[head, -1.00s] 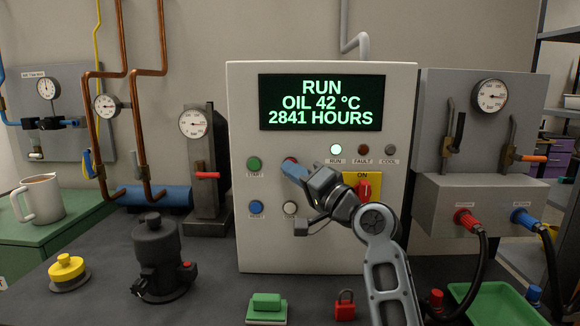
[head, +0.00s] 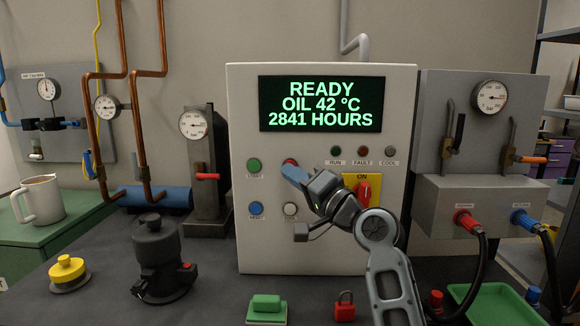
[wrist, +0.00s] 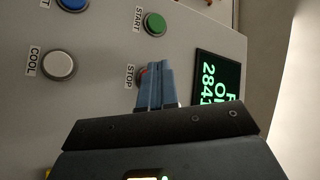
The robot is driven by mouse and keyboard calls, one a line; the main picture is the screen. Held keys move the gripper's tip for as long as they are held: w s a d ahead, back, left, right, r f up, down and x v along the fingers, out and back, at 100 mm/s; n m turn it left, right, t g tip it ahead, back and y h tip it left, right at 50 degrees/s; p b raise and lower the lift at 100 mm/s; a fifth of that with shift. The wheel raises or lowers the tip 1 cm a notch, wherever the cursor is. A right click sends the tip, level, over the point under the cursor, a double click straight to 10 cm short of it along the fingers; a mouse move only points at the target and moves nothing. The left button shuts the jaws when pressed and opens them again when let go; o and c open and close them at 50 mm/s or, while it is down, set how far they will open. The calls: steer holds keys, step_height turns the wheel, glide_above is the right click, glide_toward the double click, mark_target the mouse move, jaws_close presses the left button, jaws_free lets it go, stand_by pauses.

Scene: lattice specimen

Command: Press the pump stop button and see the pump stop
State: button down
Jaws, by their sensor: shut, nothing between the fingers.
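The pump control panel (head: 320,235) is a grey cabinet with a display (head: 321,104) reading READY, OIL 42 °C, 2841 HOURS. The red stop button (head: 290,162) is mostly hidden behind my gripper (head: 287,168); a bit of red shows at the fingertips. In the wrist view, a sliver of the stop button (wrist: 142,72) shows beside the blue fingers, by the STOP label. My gripper's fingers are shut and empty, with the tips at the button; I cannot tell whether they touch it. The RUN lamp (head: 336,151) is dark.
The green start button (head: 254,165), blue reset button (head: 256,208) and white cool button (head: 291,210) are close around my gripper. A red switch (head: 364,190) on a yellow plate is right of it. A padlock (head: 344,306) and green block (head: 267,304) lie below.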

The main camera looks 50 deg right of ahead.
steer(key=shift+s+a, duration=0.1)
steer(key=s+a, duration=0.1)
steer(key=a, duration=0.1)
steer(key=s+a+p, duration=0.1)
steer(key=s, duration=0.1)
steer(key=shift+a, duration=0.4)
stand_by(0.9)
steer(key=s+a+f+n+g, duration=0.25)
steer(key=s+a+f, duration=0.25)
steer(key=s+f, duration=0.3)
steer(key=s+a+f+n+g, duration=0.1)
steer(key=s+a+f+n, duration=0.2)
steer(key=s+a+f, duration=0.5)
steer(key=s+a+f+n+g+y, duration=0.1)
steer(key=s+a+n, duration=0.3)
steer(key=s, duration=0.5)
steer(key=s+a+f+n+g+y, duration=0.1)
steer(key=s+a+f+n, duration=0.2)
steer(key=s, duration=0.7)
steer(key=shift+a+f+n+y, duration=0.2)
steer(key=shift+a+n+y, duration=0.2)
steer(key=shift+a, duration=0.45)
